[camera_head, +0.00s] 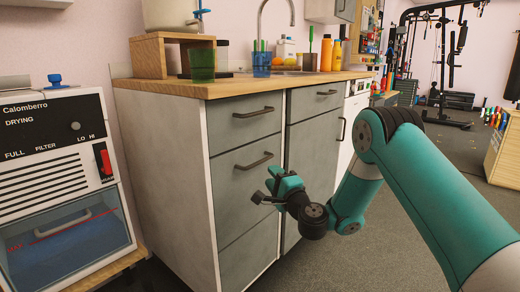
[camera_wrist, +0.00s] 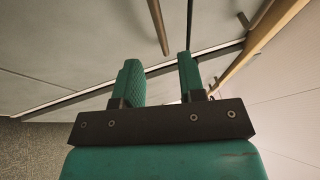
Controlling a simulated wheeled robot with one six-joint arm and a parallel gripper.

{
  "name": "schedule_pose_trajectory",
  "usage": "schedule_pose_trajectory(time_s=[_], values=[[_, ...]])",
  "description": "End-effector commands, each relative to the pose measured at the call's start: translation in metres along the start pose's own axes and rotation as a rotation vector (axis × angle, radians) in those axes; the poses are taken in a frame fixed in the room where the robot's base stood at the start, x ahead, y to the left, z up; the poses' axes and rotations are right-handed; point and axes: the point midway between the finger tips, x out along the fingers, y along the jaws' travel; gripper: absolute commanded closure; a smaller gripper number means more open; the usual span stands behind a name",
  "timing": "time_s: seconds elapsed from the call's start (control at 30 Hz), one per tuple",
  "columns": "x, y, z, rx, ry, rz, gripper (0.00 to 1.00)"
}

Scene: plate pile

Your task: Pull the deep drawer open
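The grey cabinet has a stack of drawer fronts on its left side. The larger drawer front (camera_head: 232,200), below the shallow top drawer, is shut and carries a bar handle (camera_head: 254,161). My gripper (camera_head: 264,184) is just below and to the right of that handle, in front of the drawer. In the wrist view its two fingers (camera_wrist: 160,72) are apart with nothing between them. A brown bar (camera_wrist: 158,25), seemingly a drawer handle, lies ahead of the gap between the fingertips. I see no contact with it.
The top drawer handle (camera_head: 253,112) is above. A wooden countertop (camera_head: 235,86) bears a green cup (camera_head: 202,65), a blue cup and bottles. A white dryer-like machine (camera_head: 60,150) stands at the left. A grey door (camera_head: 310,150) adjoins the drawers. Open floor (camera_head: 385,250) lies to the right.

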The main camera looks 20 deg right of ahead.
Motion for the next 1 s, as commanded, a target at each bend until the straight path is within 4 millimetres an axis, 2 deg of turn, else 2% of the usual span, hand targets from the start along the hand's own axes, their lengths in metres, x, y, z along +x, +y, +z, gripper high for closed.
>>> schedule_pose_trajectory(time_s=[0.07, 0.7, 1.0], values=[[0.01, -0.009, 0.001, -0.002, -0.002, 0.0, 0.63], [0.073, -0.002, 0.002, -0.003, -0.006, -0.002, 0.63], [0.085, -0.001, 0.0, -0.001, -0.001, -0.001, 0.63]])
